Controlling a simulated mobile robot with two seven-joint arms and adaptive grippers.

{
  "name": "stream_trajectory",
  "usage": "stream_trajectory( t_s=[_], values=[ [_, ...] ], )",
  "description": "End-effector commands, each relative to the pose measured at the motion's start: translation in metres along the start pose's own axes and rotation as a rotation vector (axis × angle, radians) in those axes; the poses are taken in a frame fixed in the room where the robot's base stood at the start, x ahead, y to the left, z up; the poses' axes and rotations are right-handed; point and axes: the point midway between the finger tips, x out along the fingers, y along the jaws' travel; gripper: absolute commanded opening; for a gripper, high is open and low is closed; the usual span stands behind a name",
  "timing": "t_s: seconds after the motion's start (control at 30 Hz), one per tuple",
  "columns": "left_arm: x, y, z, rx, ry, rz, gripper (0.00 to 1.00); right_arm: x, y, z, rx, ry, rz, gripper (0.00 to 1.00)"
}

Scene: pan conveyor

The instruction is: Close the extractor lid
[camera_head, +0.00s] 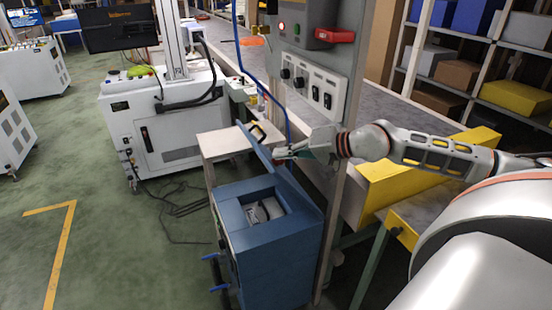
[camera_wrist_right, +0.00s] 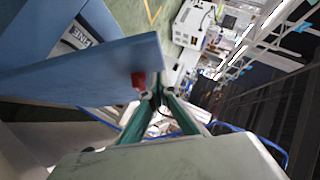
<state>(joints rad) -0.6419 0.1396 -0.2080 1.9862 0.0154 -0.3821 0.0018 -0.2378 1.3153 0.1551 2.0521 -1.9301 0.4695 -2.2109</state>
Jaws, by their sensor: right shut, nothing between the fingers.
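The blue extractor (camera_head: 262,250) stands on the floor at the centre of the head view, with a square opening in its top.
A grey post with a switch panel (camera_head: 312,85) rises just behind my right gripper. A blue hose hangs beside the lid. A small table (camera_head: 225,143) stands behind the extractor, and a yellow box (camera_head: 400,185) is at right.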

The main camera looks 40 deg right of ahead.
Motion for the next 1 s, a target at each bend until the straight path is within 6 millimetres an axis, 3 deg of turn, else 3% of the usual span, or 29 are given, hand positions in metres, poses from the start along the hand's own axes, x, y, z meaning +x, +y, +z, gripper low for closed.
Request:
stream_trajectory(
  t_s=[0.33,1.0],
  values=[
    [0.005,-0.006,-0.002,0.012,0.013,-0.013,0.76,0.016,0.001,0.0,0.001,0.0,0.0,0.0],
    [0.007,-0.006,-0.002,0.013,0.014,-0.012,0.76,0.017,0.002,0.0,-0.007,-0.001,0.009,0.0]
  ],
)
